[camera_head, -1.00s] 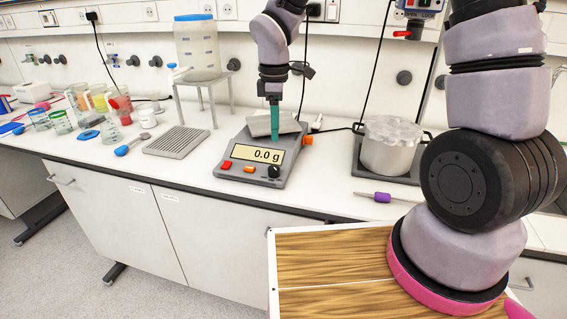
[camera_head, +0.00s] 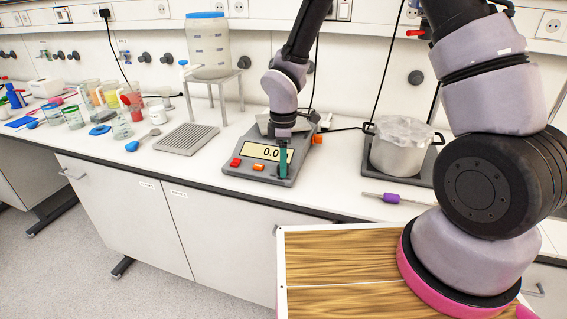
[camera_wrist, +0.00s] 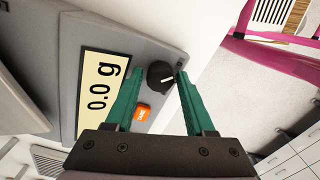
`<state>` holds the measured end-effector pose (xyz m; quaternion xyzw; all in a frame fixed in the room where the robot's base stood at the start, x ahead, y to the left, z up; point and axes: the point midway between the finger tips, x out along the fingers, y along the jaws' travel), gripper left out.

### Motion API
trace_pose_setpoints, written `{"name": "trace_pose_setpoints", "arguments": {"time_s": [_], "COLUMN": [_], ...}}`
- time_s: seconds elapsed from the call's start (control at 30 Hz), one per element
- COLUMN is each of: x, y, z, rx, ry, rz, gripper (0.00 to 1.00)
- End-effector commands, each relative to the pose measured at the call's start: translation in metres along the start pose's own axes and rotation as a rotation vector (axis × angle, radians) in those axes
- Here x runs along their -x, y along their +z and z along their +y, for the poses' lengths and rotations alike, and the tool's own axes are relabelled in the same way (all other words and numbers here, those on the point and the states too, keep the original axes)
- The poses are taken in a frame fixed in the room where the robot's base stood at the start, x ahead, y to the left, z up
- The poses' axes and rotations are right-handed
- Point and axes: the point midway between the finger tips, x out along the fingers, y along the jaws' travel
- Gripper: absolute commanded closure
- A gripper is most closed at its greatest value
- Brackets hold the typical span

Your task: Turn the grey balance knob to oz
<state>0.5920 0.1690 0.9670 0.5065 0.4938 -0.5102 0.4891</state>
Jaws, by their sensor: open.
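The grey balance (camera_head: 230,165) stands on the bench with its display reading 0.0 g. In the wrist view the display (camera_wrist: 103,92) reads sideways, with an orange button (camera_wrist: 141,113) beside it. The black knob (camera_wrist: 160,74) with a white pointer line sits near the balance's front corner. My gripper (camera_wrist: 157,75) is open, its green fingers on either side of the knob, and I cannot tell whether they touch it. In the head view my gripper (camera_head: 283,165) hides the knob and the display's right part.
A metal pot (camera_head: 398,150) stands on a dark plate to the right. A purple-handled tool (camera_head: 391,198) lies on the bench in front of it. A drip grid (camera_head: 184,140) and a tank on a stand (camera_head: 209,48) are to the left.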

Motion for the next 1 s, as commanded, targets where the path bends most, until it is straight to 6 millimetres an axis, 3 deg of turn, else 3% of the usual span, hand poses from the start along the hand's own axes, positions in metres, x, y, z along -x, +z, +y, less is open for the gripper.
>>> {"name": "trace_pose_setpoints", "arguments": {"time_s": [0.17, 0.3, 0.33, 0.67, 1.0], "x": [0.0002, 0.0003, 0.0003, 0.0006, 0.0007], "y": [0.0002, 0.0003, 0.0003, 0.0003, 0.0005], "z": [0.0001, 0.0001, 0.0001, 0.0002, -0.0003], "rx": [0.0, 0.0, 0.0, -0.043, -0.267], "ry": [0.0, 0.0, 0.0, 0.001, 0.0], "rz": [0.0, 0.0, 0.0, 0.0, 0.001], "gripper": [0.46, 0.95, 1.0, 1.0, 1.0]}}
